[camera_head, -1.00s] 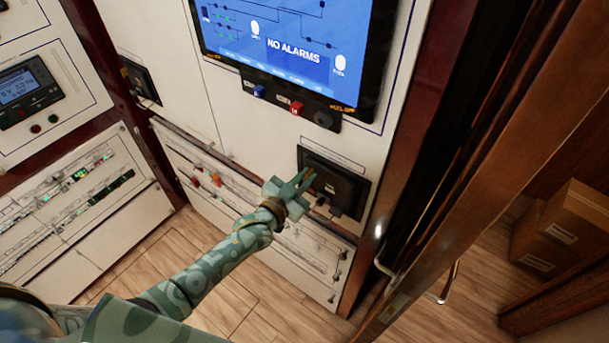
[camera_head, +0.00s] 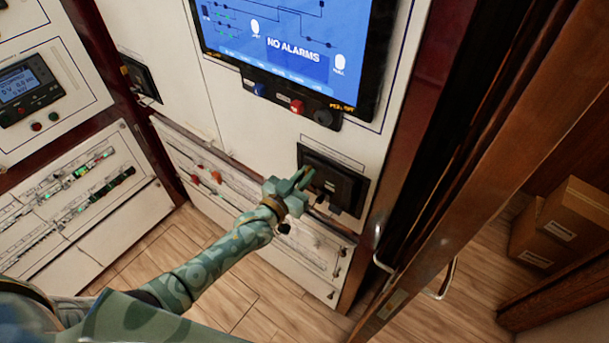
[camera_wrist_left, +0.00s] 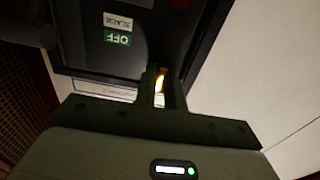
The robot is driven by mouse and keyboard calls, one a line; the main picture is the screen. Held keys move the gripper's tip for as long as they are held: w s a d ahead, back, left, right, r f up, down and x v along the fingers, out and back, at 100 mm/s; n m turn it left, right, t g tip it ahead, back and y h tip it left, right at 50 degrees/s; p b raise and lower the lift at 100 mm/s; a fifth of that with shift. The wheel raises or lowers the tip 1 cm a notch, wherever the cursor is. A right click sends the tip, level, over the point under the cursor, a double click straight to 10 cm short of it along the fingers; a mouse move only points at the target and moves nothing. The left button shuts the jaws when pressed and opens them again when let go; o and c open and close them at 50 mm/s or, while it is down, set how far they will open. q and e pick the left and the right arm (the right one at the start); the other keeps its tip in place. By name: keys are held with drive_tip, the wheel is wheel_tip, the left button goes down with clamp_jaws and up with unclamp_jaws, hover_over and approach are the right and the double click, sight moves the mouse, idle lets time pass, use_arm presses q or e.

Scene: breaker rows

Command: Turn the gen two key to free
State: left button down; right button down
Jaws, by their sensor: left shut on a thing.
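A black panel unit (camera_head: 338,186) is set in the white wall below the screen. My left gripper (camera_head: 307,176) is at its left side, with its fingertips at the unit's face. The gen two wording and the key's exact position cannot be read. My right gripper is not in view.
The screen (camera_head: 290,45) above reads NO ALARMS, with blue and red buttons (camera_head: 296,106) below it. Another black unit (camera_head: 140,80) is on the left wall. White breaker panels (camera_head: 215,180) are below. A wooden door edge (camera_head: 480,150) with a handle stands right.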

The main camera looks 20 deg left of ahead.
use_arm(q)
drive_tip(key=c, duration=1.5)
unclamp_jaws()
drive_tip(key=v, duration=1.6)
drive_tip(key=shift+s, duration=0.2)
drive_tip(key=shift+f, duration=0.1)
